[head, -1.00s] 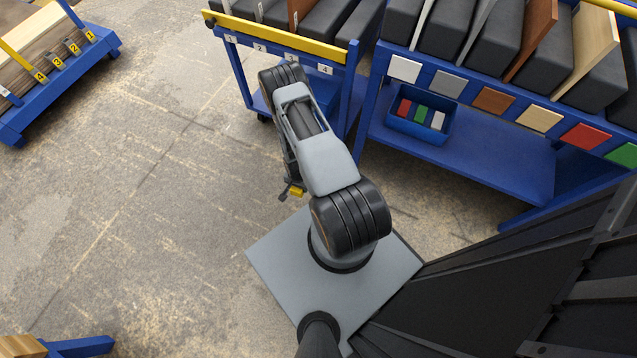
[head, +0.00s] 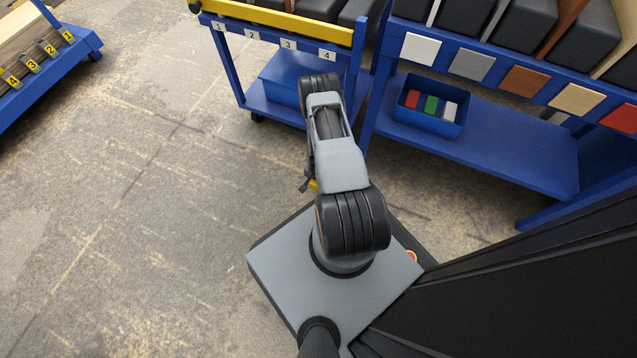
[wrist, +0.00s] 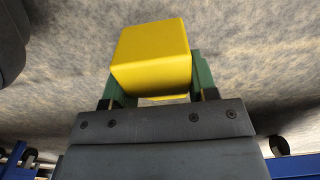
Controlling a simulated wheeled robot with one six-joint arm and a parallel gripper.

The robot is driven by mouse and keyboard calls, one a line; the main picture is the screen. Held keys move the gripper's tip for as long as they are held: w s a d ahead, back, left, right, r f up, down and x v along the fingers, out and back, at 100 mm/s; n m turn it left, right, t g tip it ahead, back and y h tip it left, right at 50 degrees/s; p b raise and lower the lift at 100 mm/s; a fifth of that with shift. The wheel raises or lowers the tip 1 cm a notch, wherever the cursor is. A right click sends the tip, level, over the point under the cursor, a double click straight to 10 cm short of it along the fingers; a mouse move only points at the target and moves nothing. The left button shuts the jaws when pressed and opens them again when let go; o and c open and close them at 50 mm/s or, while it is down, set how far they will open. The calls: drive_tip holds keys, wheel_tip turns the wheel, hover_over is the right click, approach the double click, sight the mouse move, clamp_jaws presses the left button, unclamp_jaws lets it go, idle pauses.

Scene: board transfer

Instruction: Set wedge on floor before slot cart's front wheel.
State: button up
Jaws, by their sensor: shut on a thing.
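The yellow wedge (wrist: 150,55) is between the green fingers of my gripper (wrist: 156,84) in the wrist view, held over the concrete floor. In the head view my arm hides most of the gripper; only a small yellow bit (head: 313,185) shows at its left side. A blue cart (head: 236,75) with white labels 1 to 4 and a yellow bar stands at the top, beyond my arm. One black wheel (head: 257,117) shows under its left corner. The wrist view shows dark wheels by blue frames at lower left (wrist: 30,153) and lower right (wrist: 278,146).
A blue rack (head: 480,140) at the right holds dark blocks and boards, with coloured squares along its edge and a blue bin (head: 430,106) on its shelf. A low blue cart (head: 50,72) with yellow number tags is at upper left. Open floor (head: 130,220) lies left.

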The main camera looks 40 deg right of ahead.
drive_tip(key=shift+w+d+f+b, duration=0.15)
drive_tip(key=shift+d+f+b, duration=0.2)
drive_tip(key=shift+d+f, duration=0.15)
wheel_tip(320, 180, down, 4)
drive_tip(key=b, duration=0.2)
drive_tip(key=shift+w+d+r+b, duration=0.1)
drive_tip(key=shift+w+r+b, duration=0.05)
drive_tip(key=shift+b, duration=0.25)
drive_tip(key=shift+r, duration=0.1)
drive_tip(key=o, duration=1.1)
